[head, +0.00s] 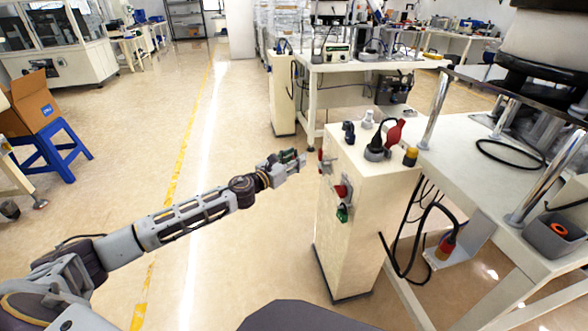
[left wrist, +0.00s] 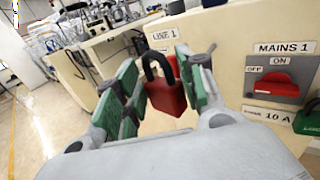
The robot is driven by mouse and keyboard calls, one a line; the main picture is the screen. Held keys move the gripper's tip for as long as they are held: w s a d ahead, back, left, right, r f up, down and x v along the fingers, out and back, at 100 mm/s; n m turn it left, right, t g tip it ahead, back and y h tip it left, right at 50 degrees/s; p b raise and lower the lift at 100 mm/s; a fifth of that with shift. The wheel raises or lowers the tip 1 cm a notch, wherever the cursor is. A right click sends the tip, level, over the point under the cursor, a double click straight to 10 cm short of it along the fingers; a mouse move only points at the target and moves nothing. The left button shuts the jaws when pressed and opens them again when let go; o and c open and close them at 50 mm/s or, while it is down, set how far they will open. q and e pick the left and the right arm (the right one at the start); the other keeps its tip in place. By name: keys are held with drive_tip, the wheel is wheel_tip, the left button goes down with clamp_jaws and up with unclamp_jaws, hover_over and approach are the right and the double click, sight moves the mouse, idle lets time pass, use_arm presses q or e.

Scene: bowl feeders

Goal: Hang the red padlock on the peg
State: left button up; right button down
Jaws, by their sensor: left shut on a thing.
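The red padlock (left wrist: 167,97) with its dark shackle upright is between the green-padded fingers of my left gripper (left wrist: 160,92). The gripper is shut on the padlock's body. In the head view my left gripper (head: 300,160) reaches toward the upper left of the beige cabinet (head: 350,245). A small red patch shows just past its fingertips there. In the left wrist view the padlock is in front of the cabinet face, below the LINE 1 label (left wrist: 165,35). I cannot make out the peg; the padlock and fingers cover that area. My right gripper is not in view.
The cabinet face carries a red MAINS 1 switch (left wrist: 283,85) and a green padlock (head: 343,214). A red-handled tool and small parts stand on its top. A table (head: 470,145) with loose cables adjoins on the right. The floor left of the cabinet is clear.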

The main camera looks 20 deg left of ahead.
use_arm(q)
drive_tip(key=shift+a+f+m+g+h, duration=0.1)
drive_tip(key=shift+f+m+g+h, duration=0.4)
drive_tip(key=shift+h, duration=0.3)
drive_tip(key=shift+s+d+f+m+g+h, duration=0.2)
drive_tip(key=shift+f+m+h, duration=0.15)
drive_tip(key=shift+f+h, duration=0.15)
drive_tip(key=shift+s+d+f+m+g+h, duration=0.1)
drive_tip(key=shift+s+f+m+g+h, duration=0.1)
drive_tip(key=shift+f+m+h, duration=0.3)
drive_tip(key=shift+w+d+f, duration=0.1)
drive_tip(key=shift+w+d, duration=0.05)
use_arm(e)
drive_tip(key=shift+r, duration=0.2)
